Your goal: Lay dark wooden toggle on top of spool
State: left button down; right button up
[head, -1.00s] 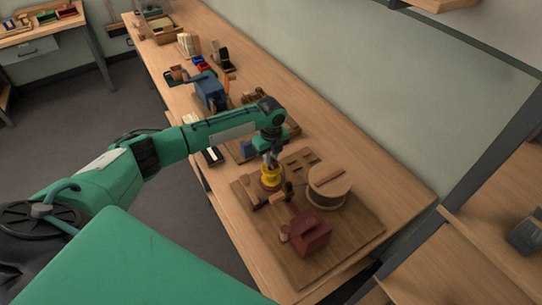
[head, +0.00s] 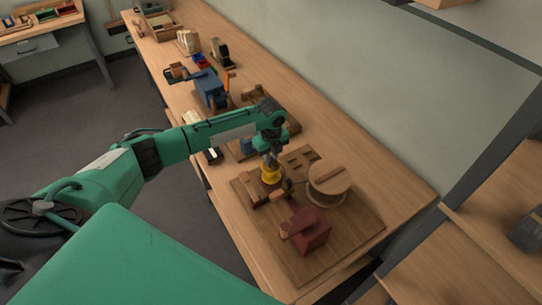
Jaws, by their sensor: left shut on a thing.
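The spool (head: 328,187) is a wide, pale wooden drum on the right part of the brown work board. A darker brown wooden bar (head: 327,174), which looks like the toggle, lies flat across its top. My left gripper (head: 270,162) points down to the left of the spool, apart from it. It is shut at the top of a yellow rounded piece (head: 271,175); its fingertips are small and partly hidden, so the grip is hard to make out. My right gripper is not in view.
On the board (head: 350,238) stand a dark red block (head: 311,231) in front of the spool and a small dark upright piece (head: 287,187) between spool and gripper. A flat slotted wooden block (head: 297,157) lies behind. The board's right front corner is clear.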

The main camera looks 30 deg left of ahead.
pick_arm(q)
jog(key=shift+f, duration=0.2)
dwell(0.6)
jog(key=c, duration=1.3)
grip_release()
jog(key=shift+r+b, duration=1.6)
jog(key=shift+r, duration=5.3)
